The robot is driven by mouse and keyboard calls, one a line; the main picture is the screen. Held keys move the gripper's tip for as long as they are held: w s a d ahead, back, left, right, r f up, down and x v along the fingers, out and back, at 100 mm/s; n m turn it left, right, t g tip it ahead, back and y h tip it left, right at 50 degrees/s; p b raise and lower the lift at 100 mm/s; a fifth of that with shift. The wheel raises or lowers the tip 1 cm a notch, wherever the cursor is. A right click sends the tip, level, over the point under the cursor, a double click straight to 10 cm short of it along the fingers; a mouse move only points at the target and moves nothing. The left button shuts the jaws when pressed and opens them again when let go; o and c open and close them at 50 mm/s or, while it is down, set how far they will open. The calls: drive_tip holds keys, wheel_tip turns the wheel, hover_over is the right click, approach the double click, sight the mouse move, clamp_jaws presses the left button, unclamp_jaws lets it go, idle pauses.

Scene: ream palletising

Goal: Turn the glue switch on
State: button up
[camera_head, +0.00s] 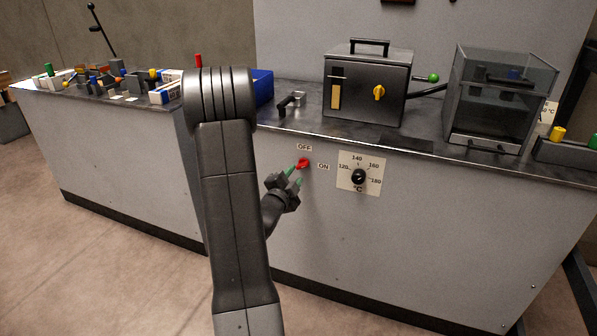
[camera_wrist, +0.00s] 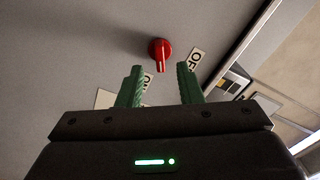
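The glue switch is a red rotary knob (camera_head: 303,163) on the grey front panel, with an OFF label (camera_head: 304,147) above it and an ON label (camera_head: 323,167) to its right. In the wrist view the knob (camera_wrist: 159,50) lies just beyond the fingertips, roughly centred between them. Its white mark points down in that view. The OFF label (camera_wrist: 195,60) is at its right; the ON label (camera_wrist: 148,80) is partly hidden by the left finger. My gripper (camera_head: 296,177) has green fingers, apart and empty; it also shows open in the wrist view (camera_wrist: 160,76). Contact with the knob is not visible.
A temperature dial (camera_head: 358,176) sits on a plate right of the switch. The floor in front is clear.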

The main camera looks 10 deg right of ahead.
sight(300, 168)
drive_tip(key=shift+x, duration=2.25)
drive_tip(key=shift+c, duration=0.2)
clamp_jaws()
